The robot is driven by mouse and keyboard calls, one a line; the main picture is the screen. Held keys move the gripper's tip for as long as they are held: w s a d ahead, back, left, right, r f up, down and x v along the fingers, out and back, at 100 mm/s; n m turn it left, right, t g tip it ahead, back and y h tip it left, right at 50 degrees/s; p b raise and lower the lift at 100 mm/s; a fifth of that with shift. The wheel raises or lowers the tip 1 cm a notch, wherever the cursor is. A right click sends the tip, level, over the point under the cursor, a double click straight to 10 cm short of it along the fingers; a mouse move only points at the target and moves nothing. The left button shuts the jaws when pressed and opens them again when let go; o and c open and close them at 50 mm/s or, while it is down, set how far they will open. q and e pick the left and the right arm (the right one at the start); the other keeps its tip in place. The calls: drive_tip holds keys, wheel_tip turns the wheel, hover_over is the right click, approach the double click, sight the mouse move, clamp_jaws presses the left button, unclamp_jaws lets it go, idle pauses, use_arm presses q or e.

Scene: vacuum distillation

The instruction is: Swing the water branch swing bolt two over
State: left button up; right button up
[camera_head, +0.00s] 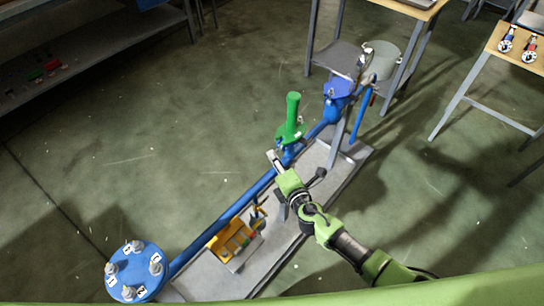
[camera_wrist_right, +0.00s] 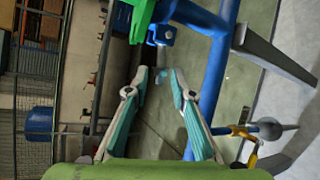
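My right gripper (camera_head: 276,162) is beside the blue pipe line, just below the green upright part (camera_head: 292,117). In the right wrist view my right gripper (camera_wrist_right: 163,73) shows two teal-padded fingers with a gap between their tips. A small pale blue thing shows at that gap; I cannot tell what it is or whether it is touched. A blue lug with a hole (camera_wrist_right: 163,35) lies just beyond the fingertips, under the green part (camera_wrist_right: 141,15). I cannot make out swing bolt two for sure. My left gripper is not in view.
The blue pipe (camera_head: 238,209) runs along a grey base plate (camera_head: 202,279) to a blue flange with numbered bolts (camera_head: 138,272). A yellow box (camera_head: 233,240) sits beside the pipe. In the wrist view the pipe (camera_wrist_right: 216,75) passes close right of the fingers. Open floor lies left.

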drive_tip(key=shift+b+x, duration=0.35)
drive_tip(key=shift+x, duration=1.35)
clamp_jaws()
drive_tip(key=shift+r+p, duration=0.25)
drive_tip(key=shift+p, duration=0.3)
wheel_tip(320, 180, up, 2)
drive_tip(key=m+g+p, duration=0.1)
drive_tip(key=p, duration=0.3)
drive_tip(key=m+g+y+p, duration=0.1)
drive_tip(key=m+g+p, duration=0.1)
drive_tip(key=p, duration=0.3)
drive_tip(key=shift+w+d+r, duration=0.15)
drive_tip(key=shift+r, duration=0.1)
drive_tip(key=shift+m+g+y+p, duration=0.4)
drive_tip(key=shift+m+y+p, duration=0.15)
drive_tip(key=shift+p, duration=0.55)
